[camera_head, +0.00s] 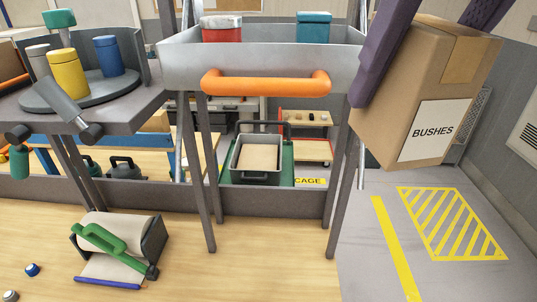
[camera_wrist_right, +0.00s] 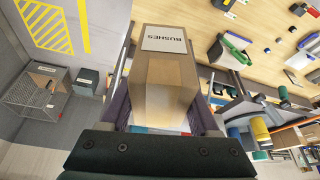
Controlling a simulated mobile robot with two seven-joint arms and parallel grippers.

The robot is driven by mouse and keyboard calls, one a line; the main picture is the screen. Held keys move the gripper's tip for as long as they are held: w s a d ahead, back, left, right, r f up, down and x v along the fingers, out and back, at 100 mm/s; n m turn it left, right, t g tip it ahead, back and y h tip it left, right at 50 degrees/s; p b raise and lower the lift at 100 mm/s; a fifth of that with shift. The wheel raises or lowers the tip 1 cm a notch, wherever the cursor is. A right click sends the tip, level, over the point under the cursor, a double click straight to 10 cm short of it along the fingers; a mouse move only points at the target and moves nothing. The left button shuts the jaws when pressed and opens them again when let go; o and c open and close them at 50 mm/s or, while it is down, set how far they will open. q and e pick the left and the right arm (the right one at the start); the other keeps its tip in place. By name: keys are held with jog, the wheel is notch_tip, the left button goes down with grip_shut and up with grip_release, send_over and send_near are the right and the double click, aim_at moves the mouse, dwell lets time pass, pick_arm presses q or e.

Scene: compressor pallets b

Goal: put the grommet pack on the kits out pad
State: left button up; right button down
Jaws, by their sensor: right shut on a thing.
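My right gripper (camera_head: 425,55) is shut on a cardboard box (camera_head: 395,120) with a white label reading "BUSHES", held in the air at the upper right of the head view. Its purple fingers are on two opposite sides of the box. In the right wrist view the same box (camera_wrist_right: 165,90) sits between the fingers, label at the far end. I see no pack labelled as grommets. A yellow hatched floor area (camera_head: 452,223) lies at the right of the head view, below the box; no name is readable on it. My left gripper is not in view.
A grey tray (camera_head: 180,65) with an orange handle stands in the middle. A turntable (camera_head: 70,100) with bottles stands left. A paper-roll holder (camera_head: 150,240) lies on the wooden surface. A wire cage (camera_wrist_right: 35,90) stands near the hatched area, which is clear.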

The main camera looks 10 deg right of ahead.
jog(key=shift+w+a+f+m+g+h+b, duration=0.15)
jog(key=shift+w+a+f+m+b, duration=0.5)
jog(key=shift+f+b, duration=8.85)
jog(key=shift+a+f+m+g+h+b, duration=0.25)
jog(key=shift+a+f+b, duration=0.95)
jog(key=shift+f+b, duration=8.25)
jog(key=shift+w+a+f+m+g+h+b, duration=0.1)
jog(key=shift+w+a+f+m+b, duration=0.55)
jog(key=shift+f+b, duration=8.8)
jog(key=f+p, duration=1.2)
jog(key=shift+s+a+f, duration=0.1)
jog(key=shift+s+a, duration=0.15)
jog(key=shift+s, duration=0.15)
jog(key=shift+c, duration=0.6)
grip_release()
